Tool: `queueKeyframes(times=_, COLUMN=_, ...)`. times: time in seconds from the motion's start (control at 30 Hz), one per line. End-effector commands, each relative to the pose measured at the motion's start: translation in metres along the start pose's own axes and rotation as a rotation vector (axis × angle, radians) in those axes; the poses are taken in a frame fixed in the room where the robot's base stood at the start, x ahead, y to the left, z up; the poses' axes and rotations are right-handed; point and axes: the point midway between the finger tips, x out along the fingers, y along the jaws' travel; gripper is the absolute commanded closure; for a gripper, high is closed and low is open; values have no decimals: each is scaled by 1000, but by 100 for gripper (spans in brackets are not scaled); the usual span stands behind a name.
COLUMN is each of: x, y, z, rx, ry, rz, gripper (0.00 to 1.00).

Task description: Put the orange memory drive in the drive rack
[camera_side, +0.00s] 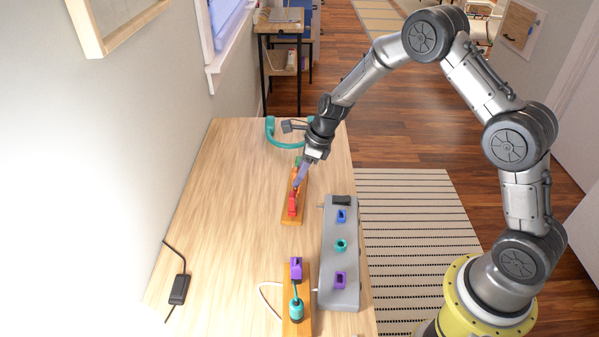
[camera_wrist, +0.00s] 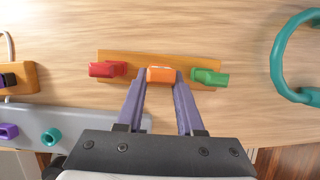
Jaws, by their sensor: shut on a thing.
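The orange memory drive (camera_wrist: 162,75) shows in the wrist view between my gripper's two purple fingers, which are shut on it. It lies over the middle of a wooden strip (camera_wrist: 205,115), between a red piece (camera_wrist: 106,70) and a green piece (camera_wrist: 210,77). I cannot tell whether the drive is seated in the strip or lifted off it. In the side view my gripper (camera_side: 298,182) points down at this strip (camera_side: 291,221), just behind the red piece (camera_side: 292,204); the fingers hide the drive. Which object is the drive rack is unclear.
A grey block (camera_side: 340,292) with blue, teal and purple sockets stands right of the strip. A second wooden strip (camera_side: 305,327) holds purple and teal pieces in front. A teal curved handle (camera_side: 287,146) lies behind, a black cable box (camera_side: 180,288) at left. The table's left side is mostly clear.

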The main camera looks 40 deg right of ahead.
Motion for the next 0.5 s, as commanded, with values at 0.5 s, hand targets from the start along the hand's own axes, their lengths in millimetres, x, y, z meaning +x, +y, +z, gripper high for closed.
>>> queueKeyframes(times=0.5, x=11, y=0, z=-4, rx=0, ry=0, rz=0, gripper=100)
